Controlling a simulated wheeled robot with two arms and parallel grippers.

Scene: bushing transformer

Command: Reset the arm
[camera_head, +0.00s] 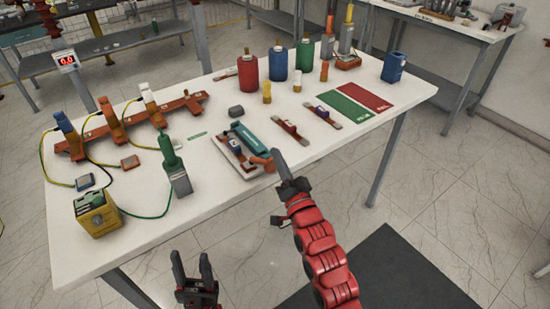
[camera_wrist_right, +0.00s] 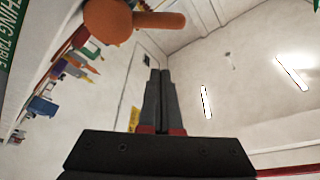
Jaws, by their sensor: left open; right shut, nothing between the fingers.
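My right gripper (camera_head: 277,155) is at the front edge of the white table (camera_head: 235,205), its red arm coming up from the lower right. In the right wrist view its fingers (camera_wrist_right: 160,75) are together with nothing between them. An orange handle-like part (camera_head: 263,162) is close beside the fingertips; a similar orange part shows in the right wrist view (camera_wrist_right: 120,20). Whether it touches the gripper is unclear. My left gripper (camera_head: 192,264) is open and empty, below the table's front edge at the bottom of the head view.
Red (camera_head: 368,95) and green (camera_head: 346,110) mats lie at right. Coloured canisters (camera_head: 277,62) stand behind. A yellow box (camera_head: 97,212) with cables sits at left. Floor in front is open.

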